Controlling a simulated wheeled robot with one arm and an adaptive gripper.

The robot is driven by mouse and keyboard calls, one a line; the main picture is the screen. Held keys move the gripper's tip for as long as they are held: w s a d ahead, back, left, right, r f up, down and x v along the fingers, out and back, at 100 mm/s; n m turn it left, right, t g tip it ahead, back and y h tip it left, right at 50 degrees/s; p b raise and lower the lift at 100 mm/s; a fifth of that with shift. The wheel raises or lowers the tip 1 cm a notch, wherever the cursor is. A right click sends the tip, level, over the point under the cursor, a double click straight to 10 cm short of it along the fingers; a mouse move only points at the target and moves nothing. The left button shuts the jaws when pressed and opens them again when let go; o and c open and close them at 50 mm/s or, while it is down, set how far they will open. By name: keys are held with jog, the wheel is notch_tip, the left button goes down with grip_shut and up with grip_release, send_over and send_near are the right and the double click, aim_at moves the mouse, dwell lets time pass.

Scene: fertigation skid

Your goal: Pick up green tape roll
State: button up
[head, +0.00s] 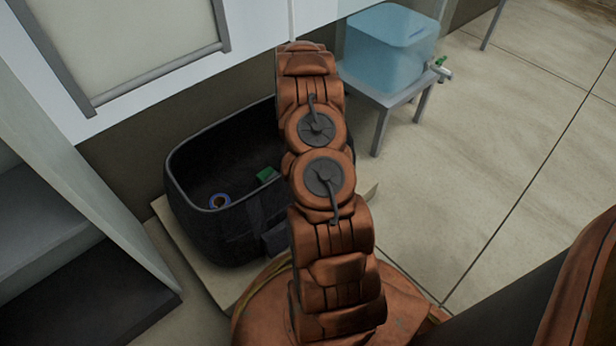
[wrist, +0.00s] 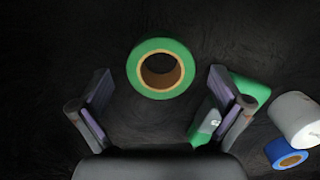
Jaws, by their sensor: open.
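The green tape roll (wrist: 143,83) shows in the wrist view, upper middle, with its brown cardboard core facing me. It lies on the dark floor of the black bin (head: 188,158). My gripper (wrist: 160,88) is open, with one finger to the left of the roll and one to the right. The roll sits between the fingertips' lines, and neither finger touches it in the picture. In the head view my arm hides my gripper and part of the bin. A green thing (head: 266,174) shows in the bin there; I cannot tell whether it is the roll.
Beside the right finger lie a green and white item (wrist: 205,122), a white roll (wrist: 296,118) and a blue roll (wrist: 287,154). A small table (head: 384,99) with a blue water tank (head: 390,50) stands behind.

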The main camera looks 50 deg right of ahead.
jog(key=shift+s+f, duration=0.2)
jog(key=shift+f, duration=0.75)
jog(key=shift+c, duration=0.4)
jog(key=c, duration=1.1)
jog(key=shift+r, duration=0.1)
jog(key=shift+c, duration=0.2)
